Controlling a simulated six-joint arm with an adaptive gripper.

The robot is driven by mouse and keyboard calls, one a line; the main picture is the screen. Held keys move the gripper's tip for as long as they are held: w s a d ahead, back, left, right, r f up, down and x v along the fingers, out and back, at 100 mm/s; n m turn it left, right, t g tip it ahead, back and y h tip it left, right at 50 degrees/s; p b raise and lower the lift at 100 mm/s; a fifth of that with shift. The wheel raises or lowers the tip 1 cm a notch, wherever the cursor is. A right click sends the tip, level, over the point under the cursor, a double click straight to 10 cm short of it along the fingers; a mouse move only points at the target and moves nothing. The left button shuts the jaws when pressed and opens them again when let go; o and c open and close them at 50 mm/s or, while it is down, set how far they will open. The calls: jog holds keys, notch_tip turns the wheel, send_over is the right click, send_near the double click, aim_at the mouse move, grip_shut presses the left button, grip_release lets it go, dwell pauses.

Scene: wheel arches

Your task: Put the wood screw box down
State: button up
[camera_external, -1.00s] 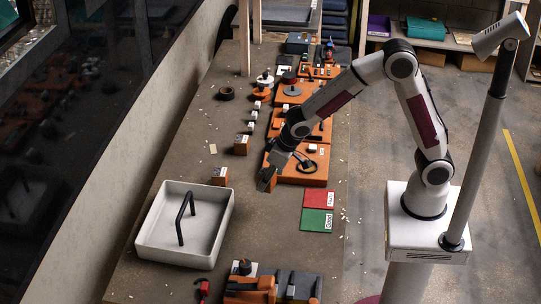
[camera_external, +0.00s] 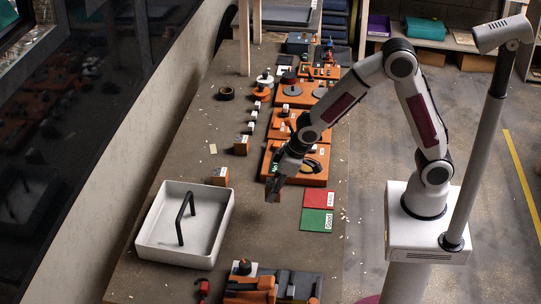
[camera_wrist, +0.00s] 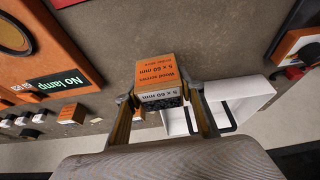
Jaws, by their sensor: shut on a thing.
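The wood screw box (camera_wrist: 160,72) is a small orange box with printed "Wood screws 5 x 60 mm" text and a white label on its near face. In the wrist view it sits between the two fingers of my gripper (camera_wrist: 160,105), which is shut on it. In the external view my gripper (camera_external: 275,180) points down, with the box (camera_external: 273,190) at its tips, just left of the red card. The box looks to be above the table (camera_external: 245,215), but the gap under it is hard to judge.
Red (camera_external: 317,198) and green (camera_external: 316,220) cards lie right of the box. A white tray with a black handle (camera_external: 150,245) stands left. Small boxes (camera_external: 220,177) (camera_external: 241,145) stand on the table. An orange board (camera_external: 312,176) lies behind. Bare table lies between tray and cards.

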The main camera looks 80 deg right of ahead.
send_over(298, 207)
jog(key=w+a, duration=0.1)
notch_tip(298, 207, down, 4)
jog(key=shift+w+a+r, duration=0.15)
jog(key=shift+r, duration=0.05)
jog(key=shift+s+d+f, duration=0.2)
jog(key=shift+s+d, duration=0.1)
jog(key=shift+s, duration=0.4)
jog(key=shift+s+d, duration=0.1)
jog(key=shift+d, duration=0.25)
jog(key=w+d+r, duration=0.3)
jog(key=w+d, duration=0.2)
jog(key=w, duration=0.4)
jog(key=w+d+r, duration=0.4)
jog(key=w+d, duration=0.1)
jog(key=w, duration=0.4)
jog(key=shift+w+d+r, duration=0.15)
jog(key=shift+w+d, duration=0.1)
jog(key=shift+w, duration=0.15)
jog(key=shift+f, duration=3.15)
